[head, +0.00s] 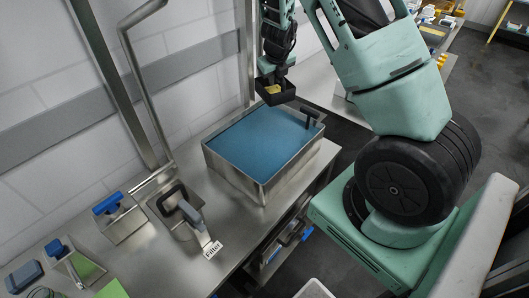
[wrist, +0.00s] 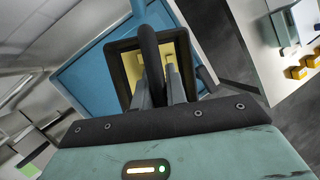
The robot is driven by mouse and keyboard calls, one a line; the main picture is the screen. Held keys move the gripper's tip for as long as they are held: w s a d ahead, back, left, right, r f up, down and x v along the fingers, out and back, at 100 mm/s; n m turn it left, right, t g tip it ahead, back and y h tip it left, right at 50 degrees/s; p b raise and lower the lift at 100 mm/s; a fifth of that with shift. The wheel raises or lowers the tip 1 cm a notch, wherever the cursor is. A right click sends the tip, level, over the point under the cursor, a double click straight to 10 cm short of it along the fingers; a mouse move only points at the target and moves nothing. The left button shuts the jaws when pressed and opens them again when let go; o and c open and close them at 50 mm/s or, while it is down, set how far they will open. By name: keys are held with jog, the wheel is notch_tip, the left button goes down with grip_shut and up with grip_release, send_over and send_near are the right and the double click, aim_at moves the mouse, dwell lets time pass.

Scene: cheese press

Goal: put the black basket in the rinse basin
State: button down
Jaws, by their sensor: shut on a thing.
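The black basket (head: 276,98) hangs from my gripper (head: 279,76) above the back part of the rinse basin, with something yellow inside it. In the wrist view my gripper (wrist: 158,88) is shut on the basket's dark handle, and the basket's rim (wrist: 187,62) shows around the pale yellow content. The rinse basin is a square metal tub (head: 262,189) filled with blue liquid, standing on the steel counter. The blue surface (wrist: 85,75) spreads below the basket in the wrist view. The basket appears to be above the liquid; the exact gap is hard to tell.
A dark handle (head: 313,117) stands at the basin's right rim. A metal post and wall stand behind the counter.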

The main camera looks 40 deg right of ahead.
jog(key=shift+s+a+f+b, duration=0.15)
jog(key=shift+a+f+b, duration=0.05)
jog(key=shift+f+b, duration=0.15)
jog(key=shift+d+f+b, duration=0.1)
jog(key=shift+f+b, duration=0.6)
jog(key=shift+f, duration=0.2)
jog(key=b, duration=1.3)
send_over(265, 145)
jog(key=s+d, duration=0.1)
jog(key=s, duration=0.2)
notch_tip(265, 145, down, 14)
jog(key=r, duration=0.1)
notch_tip(265, 145, down, 11)
jog(key=b, duration=0.3)
jog(key=shift+s+d+r+b, duration=0.15)
jog(key=shift+r+b, duration=0.05)
jog(key=shift+b, duration=0.1)
jog(key=shift+f, duration=0.15)
jog(key=c, duration=1.4)
grip_release()
